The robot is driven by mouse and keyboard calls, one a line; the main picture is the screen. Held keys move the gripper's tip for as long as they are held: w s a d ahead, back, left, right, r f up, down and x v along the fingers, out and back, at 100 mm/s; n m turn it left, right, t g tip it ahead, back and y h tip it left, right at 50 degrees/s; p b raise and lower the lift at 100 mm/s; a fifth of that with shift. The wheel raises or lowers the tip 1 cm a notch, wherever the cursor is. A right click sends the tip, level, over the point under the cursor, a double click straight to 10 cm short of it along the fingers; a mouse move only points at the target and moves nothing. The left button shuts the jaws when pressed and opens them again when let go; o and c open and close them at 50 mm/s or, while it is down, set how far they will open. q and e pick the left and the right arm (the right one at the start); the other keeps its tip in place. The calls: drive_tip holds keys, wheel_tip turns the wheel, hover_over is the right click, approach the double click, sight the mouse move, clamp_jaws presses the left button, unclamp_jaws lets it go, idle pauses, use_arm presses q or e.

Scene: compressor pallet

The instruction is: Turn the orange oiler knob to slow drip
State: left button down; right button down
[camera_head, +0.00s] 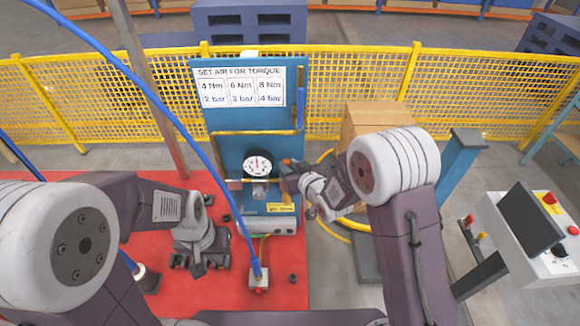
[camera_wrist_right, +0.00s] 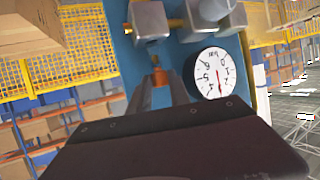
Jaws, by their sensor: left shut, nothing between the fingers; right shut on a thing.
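The orange oiler knob (camera_wrist_right: 161,79) sits on the blue panel between the two fingers of my right gripper (camera_wrist_right: 159,85) in the right wrist view. The fingers close on its sides. In the head view the knob (camera_head: 287,162) is a small orange spot right of the gauge, partly hidden by my right gripper (camera_head: 290,176). The knob's setting marks cannot be read. My left gripper (camera_head: 198,266) is shut and empty, pointing down over the red surface, left of the panel.
A round white gauge (camera_head: 257,166) with a red needle is on the blue panel (camera_head: 230,134), under a torque sign (camera_head: 241,87). A blue hose (camera_head: 195,145) crosses in front of the panel's left side. A cardboard box (camera_head: 372,120) stands right of it, before a yellow fence (camera_head: 345,72).

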drive_tip(key=shift+s+a+r+m+t+h+p, duration=0.1)
drive_tip(key=shift+a+m+t+h+p, duration=0.25)
drive_tip(key=shift+m+h, duration=0.95)
drive_tip(key=shift+w+a+m+t+h+p, duration=0.15)
drive_tip(key=shift+m+h+p, duration=0.3)
drive_tip(key=shift+m+h, duration=0.85)
drive_tip(key=shift+s+a+r+m+t+h+p, duration=0.15)
drive_tip(key=shift+a+m+h+p, duration=0.2)
drive_tip(key=shift+m+h, duration=0.9)
drive_tip(key=shift+f+n+h, duration=0.1)
drive_tip(key=shift+n+h, duration=0.15)
drive_tip(key=c, duration=1.5)
unclamp_jaws()
drive_tip(key=shift+f, duration=0.1)
drive_tip(key=shift+d, duration=0.1)
